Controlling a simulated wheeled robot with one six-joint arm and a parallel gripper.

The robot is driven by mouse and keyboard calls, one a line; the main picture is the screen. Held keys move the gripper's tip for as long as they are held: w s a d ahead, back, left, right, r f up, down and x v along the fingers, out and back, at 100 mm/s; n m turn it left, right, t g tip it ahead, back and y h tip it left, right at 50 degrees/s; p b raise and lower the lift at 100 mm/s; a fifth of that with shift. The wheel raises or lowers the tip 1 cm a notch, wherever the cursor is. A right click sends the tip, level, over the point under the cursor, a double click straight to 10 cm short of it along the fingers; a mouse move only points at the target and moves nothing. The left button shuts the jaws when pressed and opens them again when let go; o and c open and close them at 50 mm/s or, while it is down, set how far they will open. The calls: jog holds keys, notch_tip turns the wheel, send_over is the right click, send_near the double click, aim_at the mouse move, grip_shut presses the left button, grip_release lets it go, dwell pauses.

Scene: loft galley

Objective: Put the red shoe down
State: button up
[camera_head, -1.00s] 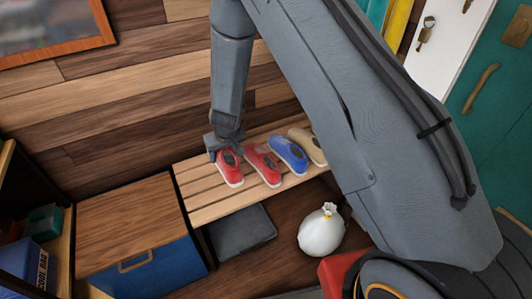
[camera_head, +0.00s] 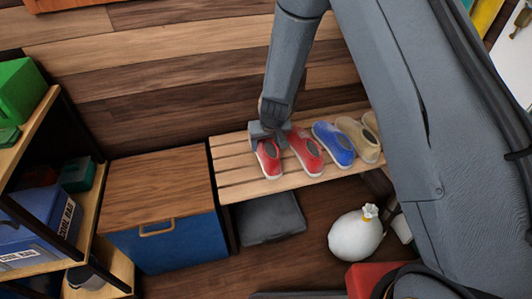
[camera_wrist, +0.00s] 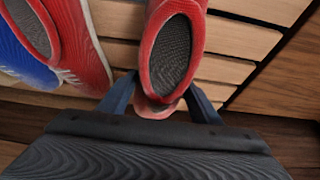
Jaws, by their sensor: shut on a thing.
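A red shoe (camera_head: 269,160) is at the left end of the slatted wooden bench (camera_head: 233,164), with its toe toward the front edge. My gripper (camera_head: 270,130) is shut on the heel end of this shoe. In the wrist view the red shoe (camera_wrist: 172,55) sits between my two fingers (camera_wrist: 163,98), over the slats. It seems to rest on the bench, but a small gap below it cannot be ruled out. A second red shoe (camera_head: 306,152) stands just to its right, close beside it; it also shows in the wrist view (camera_wrist: 77,45).
A blue shoe (camera_head: 333,145) and beige shoes (camera_head: 358,138) stand farther right. A blue-fronted wooden cabinet (camera_head: 160,190) is left of the bench. A dark grey bin (camera_head: 272,219) and a white tied bag (camera_head: 355,236) are below. A shelf (camera_head: 88,215) stands at far left.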

jog(key=shift+f+b, duration=1.55)
jog(key=shift+f, duration=0.2)
jog(key=o, duration=1.2)
jog(key=shift+o, duration=0.2)
